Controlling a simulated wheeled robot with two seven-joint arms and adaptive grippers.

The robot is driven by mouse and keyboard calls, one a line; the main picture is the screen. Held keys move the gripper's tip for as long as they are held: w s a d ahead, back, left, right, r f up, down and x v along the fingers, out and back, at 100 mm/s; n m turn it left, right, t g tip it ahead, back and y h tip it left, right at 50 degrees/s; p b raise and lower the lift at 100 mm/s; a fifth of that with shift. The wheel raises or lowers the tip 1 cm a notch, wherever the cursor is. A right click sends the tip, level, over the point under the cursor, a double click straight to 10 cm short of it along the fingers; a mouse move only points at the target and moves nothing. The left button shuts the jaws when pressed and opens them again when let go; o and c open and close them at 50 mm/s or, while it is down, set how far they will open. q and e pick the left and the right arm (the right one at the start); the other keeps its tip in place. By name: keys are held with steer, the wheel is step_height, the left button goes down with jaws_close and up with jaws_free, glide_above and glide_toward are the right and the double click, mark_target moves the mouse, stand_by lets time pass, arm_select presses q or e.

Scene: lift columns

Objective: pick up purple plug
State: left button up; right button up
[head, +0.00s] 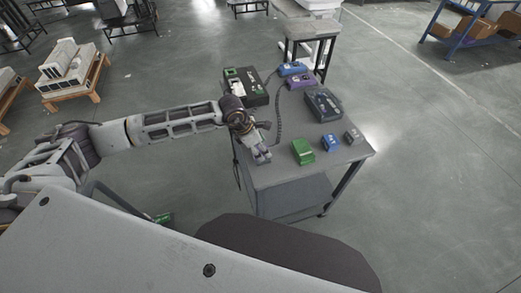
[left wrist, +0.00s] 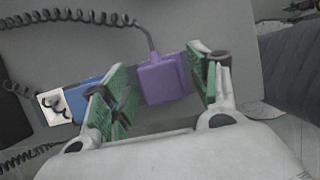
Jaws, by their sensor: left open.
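The purple plug (left wrist: 164,78) shows in the left wrist view, with a dark cable leaving its top. My left gripper (left wrist: 165,88) is open, its green-padded fingers to either side of the plug with gaps between. In the head view, my left gripper (head: 262,153) is over the near left part of the grey table (head: 285,178). My right gripper is not in view.
A blue piece with a white end (left wrist: 87,92) lies left of the plug. A purple box (head: 300,82), blue box (head: 293,69), dark boxes (head: 323,105), a green block (head: 303,152) and a small blue block (head: 331,143) stand on the table. A coiled cable (head: 279,110) crosses it.

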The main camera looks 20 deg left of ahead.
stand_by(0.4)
arm_select(q)
steer(key=c, duration=1)
steer(key=shift+r, duration=0.1)
steer(key=shift+c, duration=0.2)
steer(key=shift+r+b, duration=0.65)
steer(key=shift+r, duration=4.25)
